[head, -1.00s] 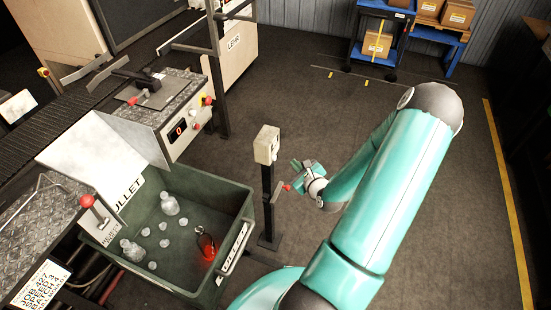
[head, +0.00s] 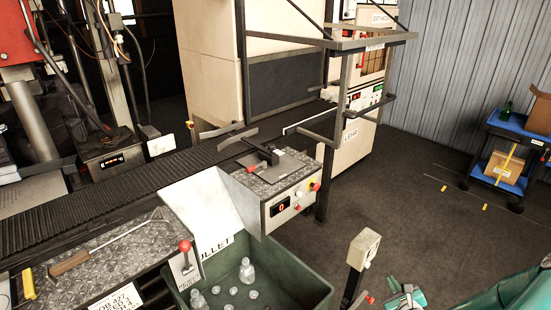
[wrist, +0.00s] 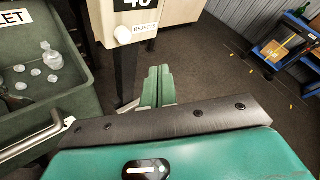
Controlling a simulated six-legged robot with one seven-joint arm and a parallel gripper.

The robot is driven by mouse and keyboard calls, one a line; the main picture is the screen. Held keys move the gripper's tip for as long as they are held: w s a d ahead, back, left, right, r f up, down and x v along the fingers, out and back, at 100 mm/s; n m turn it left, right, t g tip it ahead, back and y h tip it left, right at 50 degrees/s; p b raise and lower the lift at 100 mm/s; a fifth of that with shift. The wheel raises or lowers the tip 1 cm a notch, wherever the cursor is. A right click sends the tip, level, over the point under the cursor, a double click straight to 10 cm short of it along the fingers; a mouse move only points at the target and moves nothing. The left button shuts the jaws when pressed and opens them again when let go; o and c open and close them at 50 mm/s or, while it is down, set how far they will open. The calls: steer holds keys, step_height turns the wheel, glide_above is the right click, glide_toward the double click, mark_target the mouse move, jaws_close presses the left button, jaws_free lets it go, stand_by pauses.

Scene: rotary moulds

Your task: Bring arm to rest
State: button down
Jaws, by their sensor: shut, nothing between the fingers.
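My gripper (head: 408,297) shows at the bottom edge of the head view, low and right of centre, beside the post-mounted box (head: 363,249). A small red-tipped lever shows between them. In the wrist view my gripper's teal fingers (wrist: 158,86) lie together, shut with nothing between them. They point toward the post below the box, which carries a REJECTS label (wrist: 144,29); whether they touch the post I cannot tell. Part of my teal arm shows at the lower right of the head view.
A blue cart (head: 503,160) stands at the right. Dark floor (head: 420,200) between is open.

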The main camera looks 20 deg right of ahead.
steer(key=w+a+r+n+g, duration=0.3)
steer(key=a+r+n, duration=0.4)
steer(key=r+n, duration=0.3)
steer(key=w+a+r+n+g, duration=0.2)
steer(key=a+r+n+g, duration=0.2)
steer(key=a+r+n, duration=0.45)
steer(key=s+a+r+n+y, duration=0.2)
steer(key=s+a+r+n, duration=0.5)
steer(key=a, duration=0.2)
steer(key=s+a+r+n+g+y, duration=0.1)
steer(key=s+a+r+n+y, duration=0.1)
steer(key=s+a+r+n, duration=0.6)
steer(key=shift+a, duration=1.2)
